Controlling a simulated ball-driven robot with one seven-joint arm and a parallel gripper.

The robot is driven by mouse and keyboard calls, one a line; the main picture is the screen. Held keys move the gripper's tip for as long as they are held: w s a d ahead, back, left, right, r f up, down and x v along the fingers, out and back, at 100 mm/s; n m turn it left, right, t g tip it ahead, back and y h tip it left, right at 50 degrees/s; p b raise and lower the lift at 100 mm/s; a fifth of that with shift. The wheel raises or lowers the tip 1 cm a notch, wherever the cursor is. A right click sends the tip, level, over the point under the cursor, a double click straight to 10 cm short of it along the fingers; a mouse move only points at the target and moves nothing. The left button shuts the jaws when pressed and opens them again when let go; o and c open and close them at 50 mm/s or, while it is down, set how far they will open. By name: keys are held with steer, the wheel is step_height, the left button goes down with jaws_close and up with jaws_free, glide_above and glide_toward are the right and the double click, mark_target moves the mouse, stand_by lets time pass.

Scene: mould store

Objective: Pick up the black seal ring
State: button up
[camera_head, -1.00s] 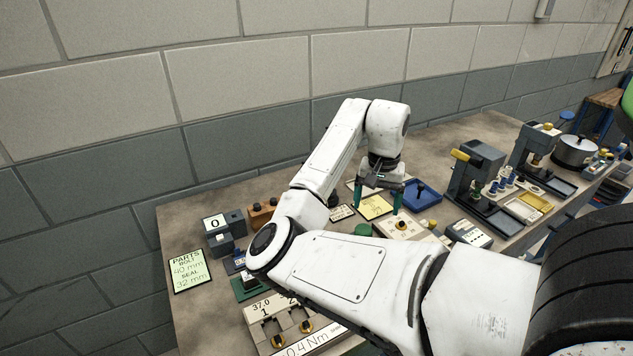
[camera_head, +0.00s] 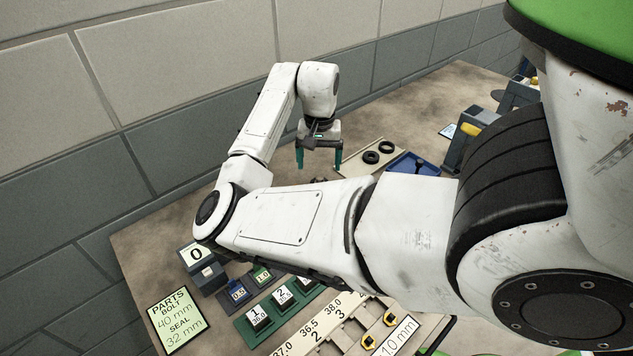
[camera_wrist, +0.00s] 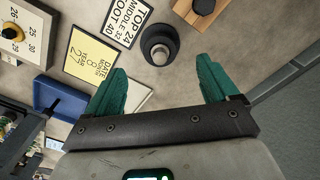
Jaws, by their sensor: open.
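In the wrist view, my gripper (camera_wrist: 160,66) is open toward a dark round piece with a grey middle (camera_wrist: 160,43). I cannot tell whether that piece carries a ring.
A blue tray (camera_head: 428,170) sits right of the pale tray. In the wrist view, a yellow date card (camera_wrist: 92,58), a white text card (camera_wrist: 125,22) and a brown wooden block (camera_wrist: 200,12) lie around. Numbered blocks and a parts card (camera_head: 175,318) stand at the front left.

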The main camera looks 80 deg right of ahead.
mark_target(320, 177)
steer(key=shift+d+f+p, duration=0.2)
steer(key=shift+f+p, duration=0.2)
steer(key=shift+f, duration=1.45)
steer(key=shift+d+f+p, duration=0.2)
steer(key=shift+f+p, duration=0.15)
steer(key=shift+f, duration=1.5)
steer(key=c, duration=1.2)
steer(key=shift+r, duration=0.1)
steer(key=shift+r+p, duration=0.75)
steer(key=shift+p, duration=0.05)
steer(key=shift+r+p, duration=0.85)
steer(key=shift+r, duration=0.1)
steer(key=s+a+r+p, duration=0.1)
steer(key=s+a+r, duration=0.7)
steer(key=s+r, duration=0.35)
steer(key=shift+r, duration=2.75)
